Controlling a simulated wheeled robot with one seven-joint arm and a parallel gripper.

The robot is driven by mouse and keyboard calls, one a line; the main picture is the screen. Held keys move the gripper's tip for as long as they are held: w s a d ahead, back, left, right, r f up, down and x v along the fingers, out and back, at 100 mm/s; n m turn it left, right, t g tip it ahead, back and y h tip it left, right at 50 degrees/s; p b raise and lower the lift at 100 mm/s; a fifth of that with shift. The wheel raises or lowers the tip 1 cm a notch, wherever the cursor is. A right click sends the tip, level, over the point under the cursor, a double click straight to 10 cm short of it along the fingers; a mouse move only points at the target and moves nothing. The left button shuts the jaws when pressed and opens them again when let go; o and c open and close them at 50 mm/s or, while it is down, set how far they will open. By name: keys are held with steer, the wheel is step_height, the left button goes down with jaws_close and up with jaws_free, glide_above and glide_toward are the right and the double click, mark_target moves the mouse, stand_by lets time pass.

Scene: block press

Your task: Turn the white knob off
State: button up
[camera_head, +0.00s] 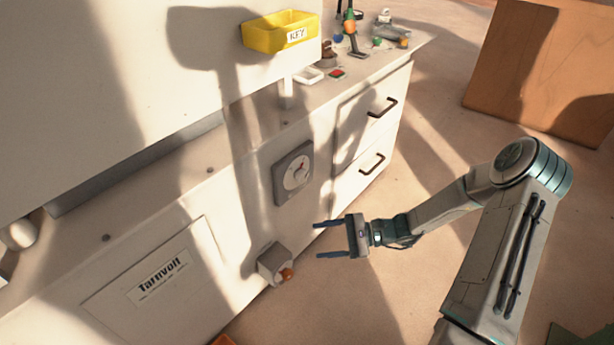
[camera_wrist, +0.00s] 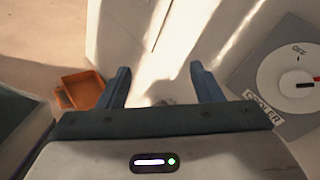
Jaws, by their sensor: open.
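The white knob (camera_head: 297,174) is a round dial on a square grey plate on the front of the white cabinet. In the wrist view the white knob (camera_wrist: 282,80) is cut off by the right edge. It has a red and dark pointer, with "OFF" marked above it and a "COOLER" label on the plate below. The pointer lies across the dial, not toward the "OFF" mark. My gripper (camera_head: 316,240) is open and empty, in front of the cabinet, lower than the knob and apart from it. In the wrist view my gripper (camera_wrist: 160,70) has both fingers spread with nothing between.
A grey box with an orange button (camera_head: 275,264) juts from the cabinet, left of and below my gripper. Drawers with dark handles (camera_head: 371,164) are to the right. A yellow KEY bin (camera_head: 281,32) is above. An orange tray (camera_wrist: 82,92) shows in the wrist view.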

steer(key=w+m+t+y+p, duration=0.2)
steer(key=w+m+t+y, duration=0.1)
steer(key=w+m+t, duration=0.25)
steer(key=m+t+h, duration=0.2)
steer(key=m+t, duration=0.7)
steer(key=t, duration=0.1)
glide_toward(305, 179)
steer(key=shift+n, duration=0.25)
steer(key=b+x, duration=0.2)
steer(key=x, duration=0.7)
steer(key=shift+a+r, duration=0.1)
steer(key=shift+a, duration=0.05)
steer(key=c, duration=1)
